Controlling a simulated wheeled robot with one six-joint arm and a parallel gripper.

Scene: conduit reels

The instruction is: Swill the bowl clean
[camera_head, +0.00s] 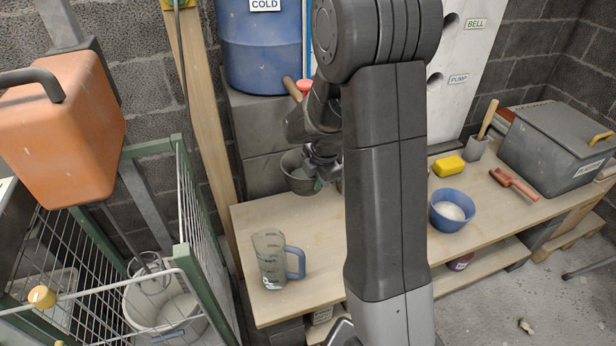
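A dark grey bowl (296,178) is at the back left of the wooden bench, below the blue barrel marked COLD (262,50). My gripper (319,183) is at its right side, with its fingers at the rim. My arm hides part of the bowl, and I cannot tell whether the fingers are closed on it or whether it rests on the bench. The inside of the bowl is mostly hidden. A red knob (304,86) shows at the barrel's lower right; my arm hides what is beside it.
A green-framed cage (185,215) with a bucket (165,315) stands left.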

